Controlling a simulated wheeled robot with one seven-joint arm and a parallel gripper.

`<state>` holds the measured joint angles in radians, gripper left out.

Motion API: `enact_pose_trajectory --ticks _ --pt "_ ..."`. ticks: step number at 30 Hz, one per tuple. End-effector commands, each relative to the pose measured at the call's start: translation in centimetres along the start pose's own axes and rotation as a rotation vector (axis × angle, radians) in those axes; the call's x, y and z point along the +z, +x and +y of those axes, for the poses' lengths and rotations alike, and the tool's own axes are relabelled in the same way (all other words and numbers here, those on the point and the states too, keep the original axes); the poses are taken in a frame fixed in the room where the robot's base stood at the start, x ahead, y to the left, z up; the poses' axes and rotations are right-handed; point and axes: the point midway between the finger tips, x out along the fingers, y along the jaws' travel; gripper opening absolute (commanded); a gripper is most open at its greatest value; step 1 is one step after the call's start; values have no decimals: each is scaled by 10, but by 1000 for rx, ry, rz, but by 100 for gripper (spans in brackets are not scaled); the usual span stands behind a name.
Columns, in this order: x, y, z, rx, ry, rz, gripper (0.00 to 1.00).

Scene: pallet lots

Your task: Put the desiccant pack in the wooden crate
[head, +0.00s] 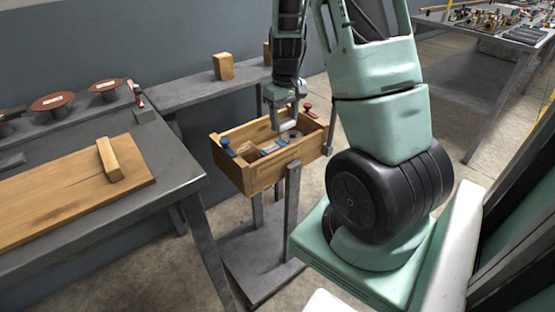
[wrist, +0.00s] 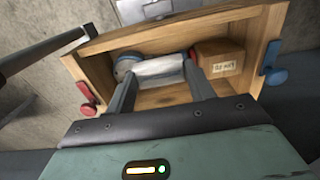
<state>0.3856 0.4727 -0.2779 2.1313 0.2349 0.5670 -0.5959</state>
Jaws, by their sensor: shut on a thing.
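The wooden crate (head: 262,178) is an open, light-brown box on a grey stand, with a blue and a red fitting on its ends. My gripper (head: 286,122) reaches down into its opening. In the wrist view my gripper (wrist: 163,82) has its fingers on both sides of a whitish pack, which looks like the desiccant pack (wrist: 158,68), and is shut on it. The pack is inside the crate's walls (wrist: 190,26) as seen from above. Whether it touches the crate floor I cannot tell. The fingers hide part of its ends.
In the crate are a small labelled cardboard box (wrist: 220,52) and a round blue-grey item (wrist: 127,64), both close to the pack. A grey workbench (head: 165,165) with a wooden board (head: 60,200) stands at left. A cluttered table (head: 500,35) is at the far right.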

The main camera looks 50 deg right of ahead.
Motion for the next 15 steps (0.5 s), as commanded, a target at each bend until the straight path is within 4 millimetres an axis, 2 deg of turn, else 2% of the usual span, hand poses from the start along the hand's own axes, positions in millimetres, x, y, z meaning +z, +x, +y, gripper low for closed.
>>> enact_pose_trajectory --ticks 1,9,15 --pt "1 18 0 -1 0 -6 28" --pt "1 82 0 -1 0 -4 28" --pt "0 103 0 1 0 0 28"
